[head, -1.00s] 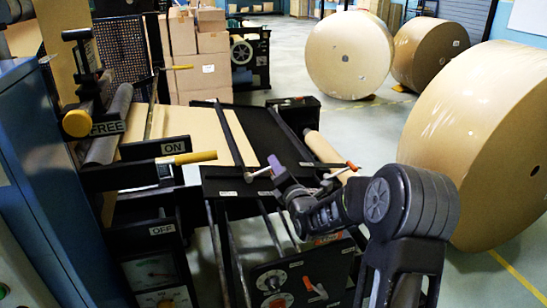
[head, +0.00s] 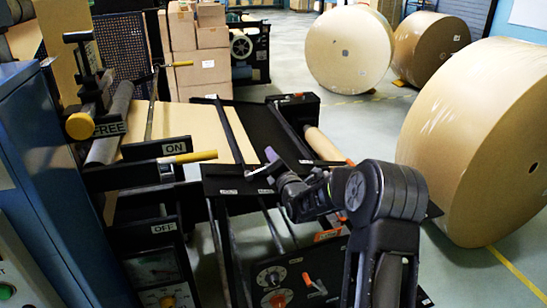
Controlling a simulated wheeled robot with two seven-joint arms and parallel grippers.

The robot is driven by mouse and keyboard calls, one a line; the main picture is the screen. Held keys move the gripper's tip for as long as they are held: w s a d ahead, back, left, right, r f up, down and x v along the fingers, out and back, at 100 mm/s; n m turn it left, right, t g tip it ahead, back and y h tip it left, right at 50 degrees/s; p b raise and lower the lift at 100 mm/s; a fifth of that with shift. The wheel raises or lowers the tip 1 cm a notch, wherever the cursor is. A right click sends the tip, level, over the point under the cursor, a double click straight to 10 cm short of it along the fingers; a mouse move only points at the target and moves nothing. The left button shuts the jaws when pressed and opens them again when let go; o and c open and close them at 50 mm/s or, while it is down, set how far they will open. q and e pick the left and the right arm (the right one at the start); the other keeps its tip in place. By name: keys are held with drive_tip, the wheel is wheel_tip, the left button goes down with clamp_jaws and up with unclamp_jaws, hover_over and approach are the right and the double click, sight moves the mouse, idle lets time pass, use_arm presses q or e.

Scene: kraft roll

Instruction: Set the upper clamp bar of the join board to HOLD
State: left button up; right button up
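The join board (head: 268,130) is a dark sloping panel in the middle of the head view, with brown paper (head: 190,127) on its left part. Two long dark bars cross it, a left bar (head: 232,128) and a right bar (head: 290,132); I cannot tell which is the upper clamp bar. Small labels on its front edge are too small to read. My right gripper (head: 262,163) is at the front edge, close to the left bar's near end and a small pale lever there. Contact and finger opening are unclear. My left gripper is out of view.
A yellow-handled lever (head: 196,157) sticks out at left by ON, OFF and FREE labels. A knob panel (head: 290,283) stands below the board. Large paper rolls (head: 484,140) stand on the floor at right, with clear floor between.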

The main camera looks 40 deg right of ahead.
clamp_jaws()
idle(0.4)
idle(0.6)
